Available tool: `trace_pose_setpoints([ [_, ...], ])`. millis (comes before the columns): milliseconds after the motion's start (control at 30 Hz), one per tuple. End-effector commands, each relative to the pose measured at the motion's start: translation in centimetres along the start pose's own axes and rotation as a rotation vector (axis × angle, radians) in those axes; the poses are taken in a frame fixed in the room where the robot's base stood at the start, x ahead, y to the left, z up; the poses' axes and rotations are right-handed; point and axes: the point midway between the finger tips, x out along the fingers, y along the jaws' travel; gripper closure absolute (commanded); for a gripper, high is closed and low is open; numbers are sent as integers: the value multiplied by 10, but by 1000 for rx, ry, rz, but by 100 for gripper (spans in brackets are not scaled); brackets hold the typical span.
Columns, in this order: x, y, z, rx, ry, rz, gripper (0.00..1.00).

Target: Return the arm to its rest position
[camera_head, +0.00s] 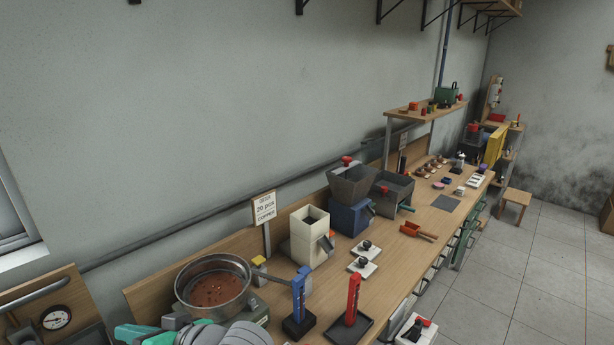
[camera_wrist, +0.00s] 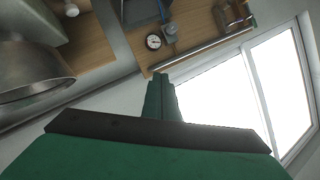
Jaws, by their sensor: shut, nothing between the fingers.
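My gripper (camera_wrist: 161,82) shows in the wrist view as green fingers pressed together, shut and empty. It points toward the wall beside a bright window, with no contact visible at its tips. In the head view, part of my grey and green arm shows at the bottom edge, in front of the metal bowl (camera_head: 214,304). The rest of the arm is out of frame.
The wooden workbench (camera_head: 389,296) carries a cream box (camera_head: 309,249), grey hoppers, a blue upright stand (camera_head: 298,297) and a red upright stand (camera_head: 352,297). A pressure gauge (camera_head: 56,318) is at lower left. The tiled floor (camera_head: 530,265) at right is largely clear.

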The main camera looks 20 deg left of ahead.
Motion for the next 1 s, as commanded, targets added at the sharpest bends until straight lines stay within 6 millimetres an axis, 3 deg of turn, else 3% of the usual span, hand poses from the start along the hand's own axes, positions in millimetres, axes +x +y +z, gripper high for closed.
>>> trace_pose_setpoints([
  [300,-25,26,-44,120,392,-7,100],
  [500,-53,62,-48,192,607,61,100],
  [767,-98,115,-21,276,835,223,100],
  [1000,-141,159,37,332,974,436,100],
])
